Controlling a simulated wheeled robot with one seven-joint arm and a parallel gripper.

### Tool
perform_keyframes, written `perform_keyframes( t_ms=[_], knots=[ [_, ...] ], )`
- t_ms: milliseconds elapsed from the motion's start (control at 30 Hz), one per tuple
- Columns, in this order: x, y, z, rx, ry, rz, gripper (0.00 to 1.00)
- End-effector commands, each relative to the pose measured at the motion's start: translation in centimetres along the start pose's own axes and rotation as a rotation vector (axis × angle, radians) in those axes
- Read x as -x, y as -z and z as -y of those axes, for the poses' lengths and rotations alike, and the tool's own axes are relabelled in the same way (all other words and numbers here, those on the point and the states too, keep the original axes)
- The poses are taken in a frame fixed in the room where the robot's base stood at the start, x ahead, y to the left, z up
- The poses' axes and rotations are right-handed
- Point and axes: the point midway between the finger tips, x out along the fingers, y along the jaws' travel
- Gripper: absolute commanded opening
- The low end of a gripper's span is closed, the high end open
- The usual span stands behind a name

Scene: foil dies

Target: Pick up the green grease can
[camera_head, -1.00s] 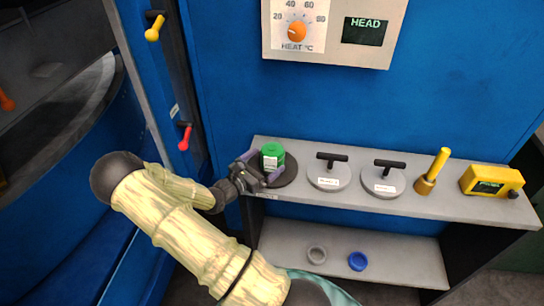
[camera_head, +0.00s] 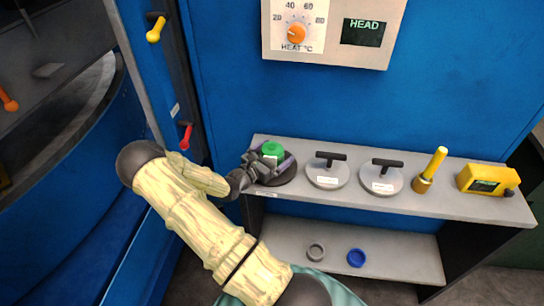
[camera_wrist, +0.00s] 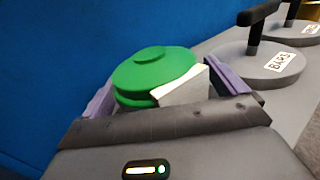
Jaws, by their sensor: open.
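The green grease can (camera_head: 272,150) stands upright on a dark round base at the left end of the grey shelf, with a pale label on its side. My gripper (camera_head: 270,165) reaches in from the left and is open, with its fingers around the can. In the wrist view the green can (camera_wrist: 155,72) sits between the two purple fingertips of my gripper (camera_wrist: 170,98), one on each side. I cannot tell whether either finger touches it. The can's lower part is hidden behind the gripper.
Two grey discs with black T-handles (camera_head: 327,172) (camera_head: 382,178), a yellow-handled tool (camera_head: 430,170) and a yellow box with a display (camera_head: 487,180) stand to the right on the shelf (camera_head: 410,202).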

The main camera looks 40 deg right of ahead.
Motion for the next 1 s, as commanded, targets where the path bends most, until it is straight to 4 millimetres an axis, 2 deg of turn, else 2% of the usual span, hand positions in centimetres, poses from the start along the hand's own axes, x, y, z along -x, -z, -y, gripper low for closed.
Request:
perform_keyframes(
  t_ms=[300, 600, 633, 867, 1000],
  knots=[
    [-0.06, 0.0, 0.09, 0.0, 0.002, 0.0, 0.97],
    [-0.07, 0.0, 0.11, 0.0, 0.003, 0.0, 0.38],
    [-0.1, -0.09, 0.1, -0.001, 0.003, 0.002, 0.36],
    [-0.09, -0.17, 0.1, -0.001, 0.003, 0.002, 0.35],
    [-0.07, -0.9, 0.07, -0.002, 0.003, 0.003, 0.35]
  ],
)
